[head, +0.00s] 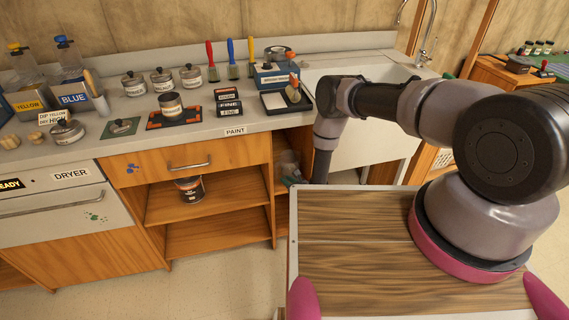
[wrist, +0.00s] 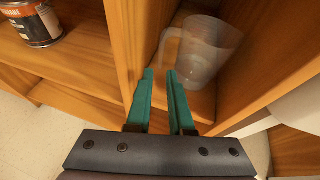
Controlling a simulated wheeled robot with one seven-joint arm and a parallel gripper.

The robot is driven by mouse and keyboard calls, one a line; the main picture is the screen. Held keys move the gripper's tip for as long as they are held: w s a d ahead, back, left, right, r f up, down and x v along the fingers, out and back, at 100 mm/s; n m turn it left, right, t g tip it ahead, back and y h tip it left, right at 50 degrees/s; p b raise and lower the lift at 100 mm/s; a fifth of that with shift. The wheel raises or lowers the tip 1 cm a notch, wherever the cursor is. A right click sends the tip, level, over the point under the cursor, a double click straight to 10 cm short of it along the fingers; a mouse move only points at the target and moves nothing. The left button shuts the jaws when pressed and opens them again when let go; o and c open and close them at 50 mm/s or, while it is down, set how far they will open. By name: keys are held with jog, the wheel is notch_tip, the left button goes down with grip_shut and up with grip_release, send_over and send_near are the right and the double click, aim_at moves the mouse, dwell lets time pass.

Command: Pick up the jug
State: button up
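The jug (wrist: 205,52) is clear and see-through, with a loop handle on its left side. It stands in a narrow wooden compartment under the counter. In the head view the jug (head: 288,160) shows only faintly beside my arm. My gripper (wrist: 160,73) has two teal fingers pointing into the compartment. A gap shows between them, and the fingertips are just in front of the jug's handle, with nothing clearly held. Whether a fingertip touches the handle cannot be told.
Wooden partitions stand close on both sides of the compartment. A paint can (wrist: 31,22) is on the open shelf to the left, also seen in the head view (head: 190,188). The counter (head: 205,127) above holds tins, brushes and bottles. A sink (head: 365,80) is to the right.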

aim_at(276, 172)
jog(key=shift+x, duration=5.6)
jog(key=shift+d, duration=0.15)
grip_shut()
